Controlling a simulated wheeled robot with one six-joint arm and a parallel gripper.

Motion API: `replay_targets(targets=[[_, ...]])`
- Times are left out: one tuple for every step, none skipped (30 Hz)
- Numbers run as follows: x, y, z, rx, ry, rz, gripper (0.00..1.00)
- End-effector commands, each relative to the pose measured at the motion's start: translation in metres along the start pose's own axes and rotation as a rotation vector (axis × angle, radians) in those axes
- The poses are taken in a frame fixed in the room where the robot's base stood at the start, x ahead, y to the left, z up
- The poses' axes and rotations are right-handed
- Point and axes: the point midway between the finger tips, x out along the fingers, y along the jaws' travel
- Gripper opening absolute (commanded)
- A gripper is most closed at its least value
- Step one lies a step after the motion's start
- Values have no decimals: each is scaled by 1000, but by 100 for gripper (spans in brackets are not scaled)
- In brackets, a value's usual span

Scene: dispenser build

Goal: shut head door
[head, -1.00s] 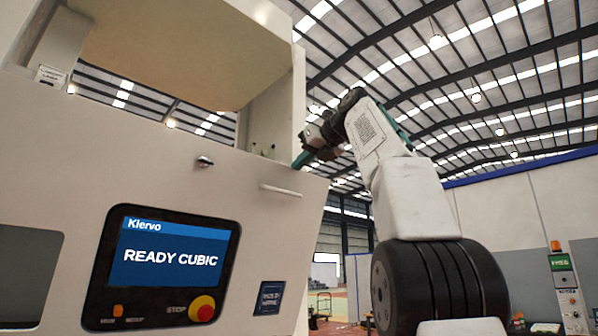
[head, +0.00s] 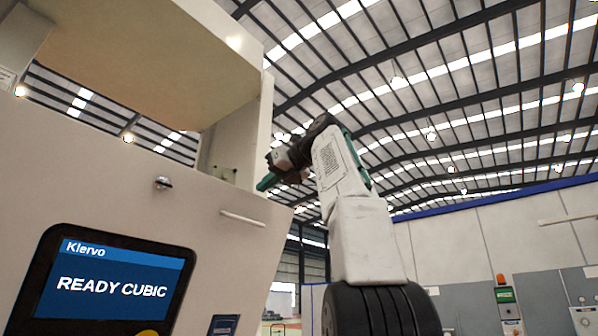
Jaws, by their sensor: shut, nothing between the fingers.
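The dispenser machine (head: 110,205) fills the left side of the head view. Its screen (head: 112,285) reads "READY CUBIC". A broad pale panel (head: 150,60), seen from below, juts out over an open gap at the machine's head. I cannot tell for sure whether this panel is the head door. A white bar handle (head: 243,218) and a small round metal knob (head: 162,183) are on the front face below the gap. My gripper (head: 266,183) is shut and empty, with teal fingers, close to the upper right corner of the front face. I cannot tell whether it touches the machine.
A right-hand upright (head: 235,140) stands beside the gap, close to my gripper. Grey wall panels (head: 460,250) and a control post with an orange lamp (head: 505,300) stand far back at right. The air right of my arm looks free.

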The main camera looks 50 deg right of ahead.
Motion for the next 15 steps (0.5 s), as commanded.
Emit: replay_targets(targets=[[-7, -1, 0, 0, -1, -3, 0], [-9, -1, 0, 0, -2, -2, 0], [-13, -1, 0, -1, -2, -2, 0], [-16, -1, 0, -1, -2, -3, 0], [-19, -1, 1, -1, -3, -3, 0], [-22, -1, 0, 0, -3, -2, 0], [-25, -1, 0, 0, -2, -2, 0], [-28, 0, 0, 0, -2, -2, 0], [-31, 0, 0, 0, -2, -3, 0], [-33, 0, -1, 0, -1, -3, 0], [-34, 0, -2, 1, 0, -2, 0], [-37, 0, -2, 0, 0, -1, 0], [-38, 0, -3, 0, 0, -1, 0], [-40, 0, -3, 1, 1, -1, 0], [-43, 0, -4, 1, 1, -2, 0]])
